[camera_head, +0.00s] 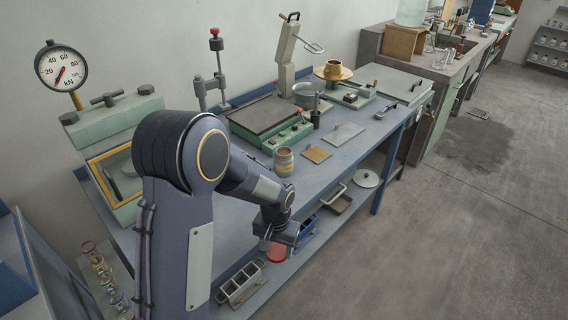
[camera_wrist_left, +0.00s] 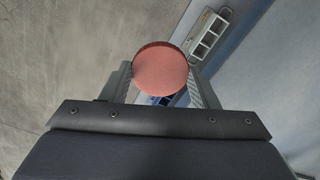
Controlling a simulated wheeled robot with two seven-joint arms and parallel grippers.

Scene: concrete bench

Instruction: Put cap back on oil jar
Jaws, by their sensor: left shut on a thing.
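A small oil jar (camera_head: 283,162) with a yellowish label stands upright on the blue bench top (camera_head: 240,213). A round red cap (camera_head: 276,254) shows under my left gripper (camera_head: 274,244), in front of the bench edge. In the left wrist view the cap (camera_wrist_left: 160,68) is a flat red disc between the two fingers of my left gripper (camera_wrist_left: 161,88), which is shut on it. The gripper is apart from the jar, nearer the camera. My left forearm hides part of the bench. My right gripper is not in view.
A tan plate (camera_head: 317,154) and a grey plate (camera_head: 344,134) lie beyond the jar. A green-based hot plate (camera_head: 270,119) stands behind it. A grey compartment tray (camera_head: 241,283) sits on the lower shelf. The concrete floor at right is mostly clear.

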